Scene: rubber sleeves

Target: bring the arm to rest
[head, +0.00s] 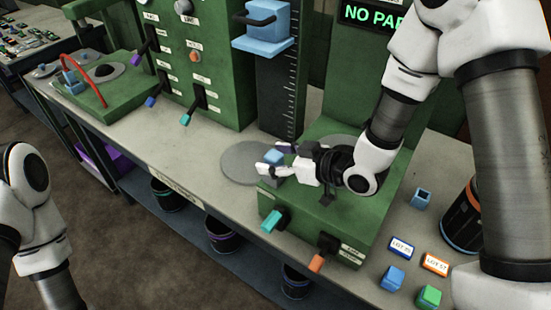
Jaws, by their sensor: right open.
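My right gripper (275,171) is open above the left edge of the green machine base, in front of the tall green column. A light blue block (274,156) shows just behind its fingertips; I cannot tell whether they touch it. My right arm reaches in from the right and covers part of the machine. Links of my left arm show at the left edge over the floor. My left gripper is out of the frame.
Blue sleeves (422,198), a green block (428,297), lot tags (401,247) and a dark bin (462,225) are at the right. The bench's front left is clear; bins (222,236) stand below.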

